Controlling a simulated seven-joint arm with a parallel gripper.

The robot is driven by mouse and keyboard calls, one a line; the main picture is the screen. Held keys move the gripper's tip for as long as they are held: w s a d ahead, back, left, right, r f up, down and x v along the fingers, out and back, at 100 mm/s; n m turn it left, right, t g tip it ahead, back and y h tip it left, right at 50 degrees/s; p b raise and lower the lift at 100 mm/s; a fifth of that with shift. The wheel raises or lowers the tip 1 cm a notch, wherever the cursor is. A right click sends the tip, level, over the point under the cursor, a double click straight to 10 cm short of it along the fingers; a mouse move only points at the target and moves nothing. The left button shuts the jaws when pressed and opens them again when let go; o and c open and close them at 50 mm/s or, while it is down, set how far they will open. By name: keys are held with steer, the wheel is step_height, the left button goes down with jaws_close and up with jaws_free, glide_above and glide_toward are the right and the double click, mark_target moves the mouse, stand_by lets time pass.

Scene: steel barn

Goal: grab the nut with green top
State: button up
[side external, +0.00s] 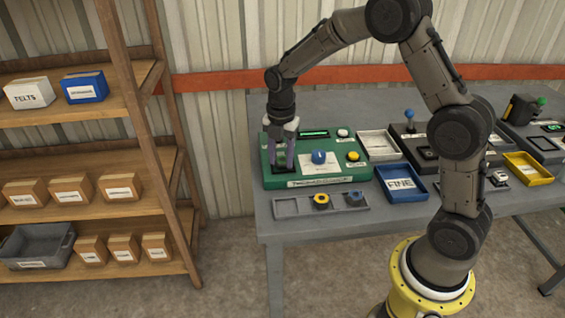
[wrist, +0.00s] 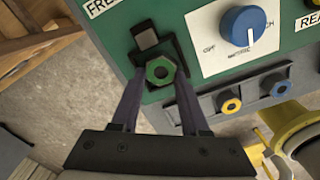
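The nut with the green top (wrist: 160,71) is a hexagonal ring with a hole in its middle. In the wrist view it sits over a black fixture at the edge of the green control box (wrist: 200,75). My gripper (wrist: 160,80) has one finger on each side of the nut, spread apart, with small gaps seeming to show beside it. In the side view my gripper (side external: 283,160) points down at the left part of the green box (side external: 320,172). The nut cannot be made out there between the fingers.
The box carries a blue knob (side external: 319,157) and a yellow button (side external: 353,156). In front lies a grey tray (side external: 290,207) with a yellow nut (side external: 321,201) and a blue-grey nut (side external: 355,198). A blue "FINE" tray (side external: 402,183) stands to the right. Wooden shelves (side external: 125,90) stand left.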

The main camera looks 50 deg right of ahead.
jaws_close()
steer(key=shift+r, duration=0.15)
